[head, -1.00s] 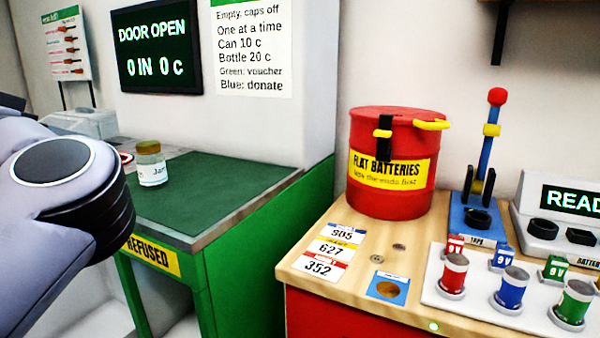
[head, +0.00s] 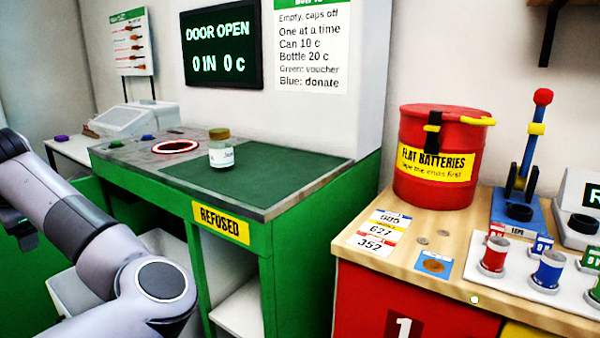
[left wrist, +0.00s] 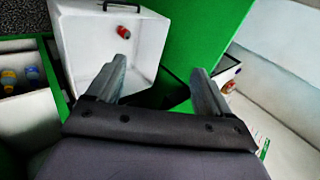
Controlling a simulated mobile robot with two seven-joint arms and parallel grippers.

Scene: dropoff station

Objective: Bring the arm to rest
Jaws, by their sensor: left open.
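My left arm comes in from the left in the head view, bent low in front of the green counter. Its gripper shows in part at the far left edge. In the left wrist view my left gripper (left wrist: 162,85) is open, its two fingers apart with nothing between them. Beyond the fingers is a white bin (left wrist: 85,40) with a small red can-like item (left wrist: 123,32) in it. My right gripper is in neither view.
A jar (head: 221,150) stands on the green counter (head: 275,170), right of a red-lit ring (head: 176,146). A red drum (head: 436,195) and battery holders stand on the wooden counter (head: 395,255). In the left wrist view, bottles (left wrist: 9,77) sit in a container at left.

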